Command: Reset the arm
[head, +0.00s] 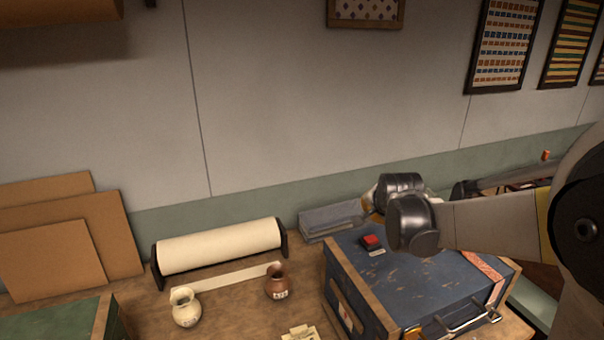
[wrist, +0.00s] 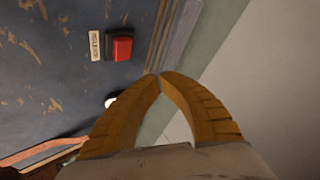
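My arm reaches in from the right in the head view, and its wrist is over the back of a blue chest. My gripper (wrist: 160,77) shows in the wrist view with its two orange-brown ribbed fingers meeting at the tips. It is shut and nothing shows between the fingers. In the head view my gripper is mostly hidden behind the dark wrist joints. The worn blue chest (head: 405,280) with wooden edges is below it. A red button or small box (head: 372,241) is on the chest top; it also shows in the wrist view (wrist: 122,46).
A paper roll (head: 220,247) stands on the wooden counter against the wall. A folded grey cloth stack (head: 332,221) lies behind the chest. Brown boards (head: 60,250) lean at left.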

